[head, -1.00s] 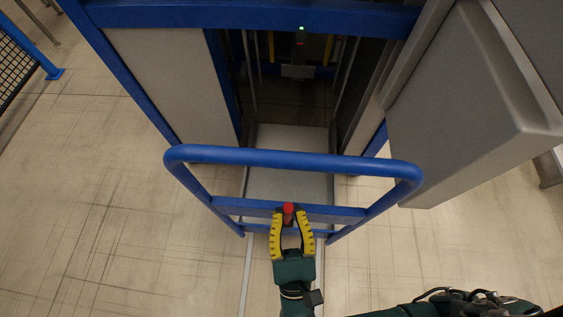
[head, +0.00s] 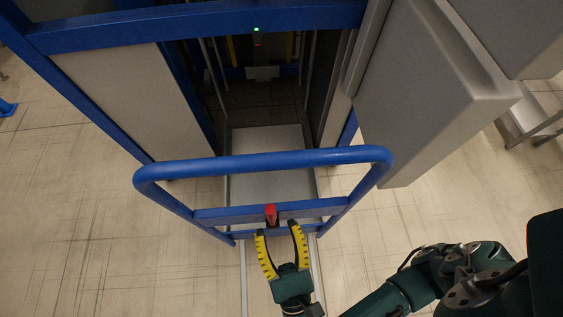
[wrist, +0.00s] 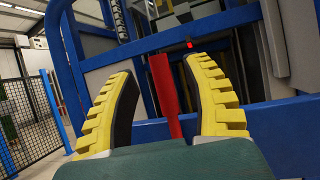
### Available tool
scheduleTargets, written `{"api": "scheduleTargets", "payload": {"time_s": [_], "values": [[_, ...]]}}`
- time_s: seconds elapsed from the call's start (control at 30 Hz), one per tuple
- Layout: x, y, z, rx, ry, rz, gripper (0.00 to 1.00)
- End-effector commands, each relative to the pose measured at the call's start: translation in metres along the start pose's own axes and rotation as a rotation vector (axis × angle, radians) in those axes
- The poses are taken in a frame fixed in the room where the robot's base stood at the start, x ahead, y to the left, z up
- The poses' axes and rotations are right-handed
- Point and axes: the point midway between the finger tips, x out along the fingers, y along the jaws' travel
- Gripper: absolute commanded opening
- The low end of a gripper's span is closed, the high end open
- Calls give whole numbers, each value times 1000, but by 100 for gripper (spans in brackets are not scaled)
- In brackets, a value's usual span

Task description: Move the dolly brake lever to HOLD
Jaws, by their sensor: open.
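The red brake lever (head: 270,214) stands on the blue lower crossbar (head: 225,215) of the dolly's tubular handle frame (head: 265,162). My gripper (head: 278,229), with yellow ridged fingers, is open just on the near side of the lever and holds nothing. In the wrist view the red lever (wrist: 165,88) appears between the two spread fingers, with gaps on both sides, leaning slightly. No HOLD marking is readable in either view, so I cannot tell the lever's setting.
Behind the handle, a pale platform (head: 268,145) runs into a blue-framed bay with a small green light (head: 256,29). A grey cabinet (head: 425,100) stands close on the right. Open floor (head: 90,220) lies on the left. The wrist view shows a mesh fence (wrist: 30,120).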

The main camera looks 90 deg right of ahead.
Motion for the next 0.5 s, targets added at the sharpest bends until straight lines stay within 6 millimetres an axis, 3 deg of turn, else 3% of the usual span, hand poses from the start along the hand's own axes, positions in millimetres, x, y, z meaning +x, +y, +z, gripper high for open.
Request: {"api": "scheduleTargets", "payload": {"time_s": [0.2, 0.5], "values": [[-31, 1, 1, 3, -1, 4, 50], [-39, 0, 0, 1, -1, -2, 50]]}}
